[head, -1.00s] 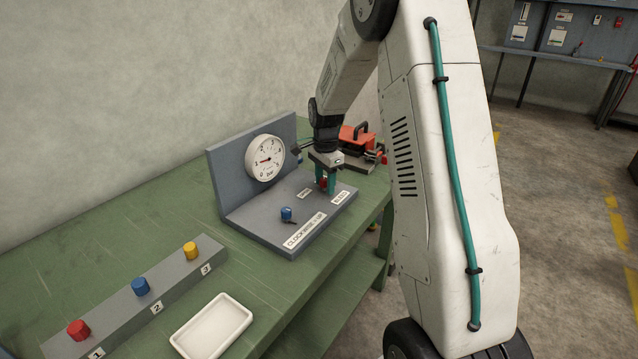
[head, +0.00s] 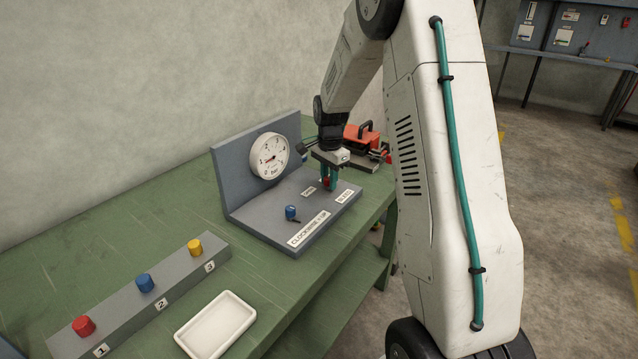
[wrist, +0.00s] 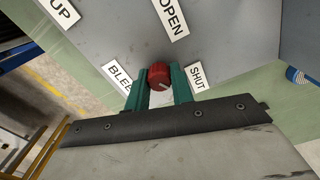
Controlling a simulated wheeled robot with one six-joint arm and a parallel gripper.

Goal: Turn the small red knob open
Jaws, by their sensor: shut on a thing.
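The small red knob (wrist: 158,75) sits on the grey panel, with a pale line on its top that shows in the wrist view. In the wrist view the labels OPEN (wrist: 171,17), SHUT (wrist: 196,78) and BLEED (wrist: 118,72) lie around it; BLEED is partly hidden by a finger. My gripper (wrist: 159,88) points down at the panel, its two green fingers on either side of the knob, shut on it. In the head view my gripper (head: 329,180) hides most of the knob.
A blue knob (head: 291,212) stands on the same panel (head: 262,225), below a round gauge (head: 269,157) on the upright board. A block with three coloured buttons (head: 125,303) and a white tray (head: 216,325) lie nearer.

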